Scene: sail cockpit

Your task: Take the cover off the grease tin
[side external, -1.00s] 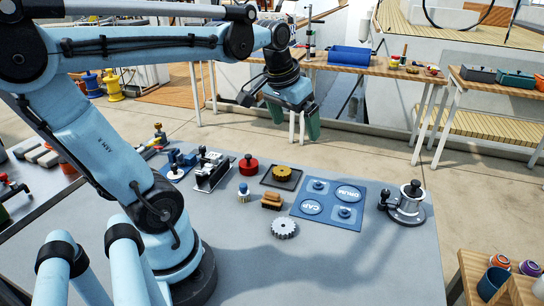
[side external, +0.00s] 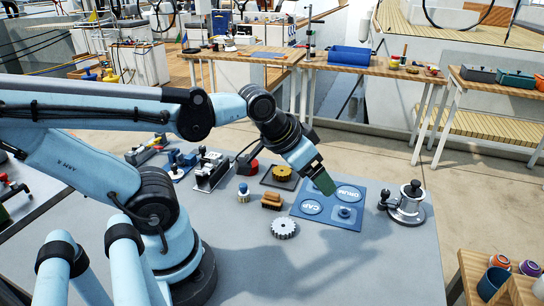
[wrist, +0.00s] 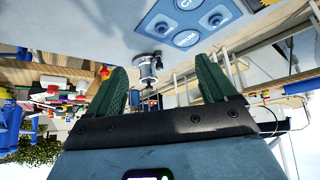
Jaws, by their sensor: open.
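No object is clearly marked as a grease tin. My gripper (side external: 325,184) is tilted down over the blue mat (side external: 301,222), well to the right of the red pot. In the wrist view its green fingers (wrist: 161,70) are spread apart with nothing between them. The gripper hides part of the mat in the side view.
The mat carries discs marked CAP and DRUM. A metal winch (side external: 408,204) stands right of it.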

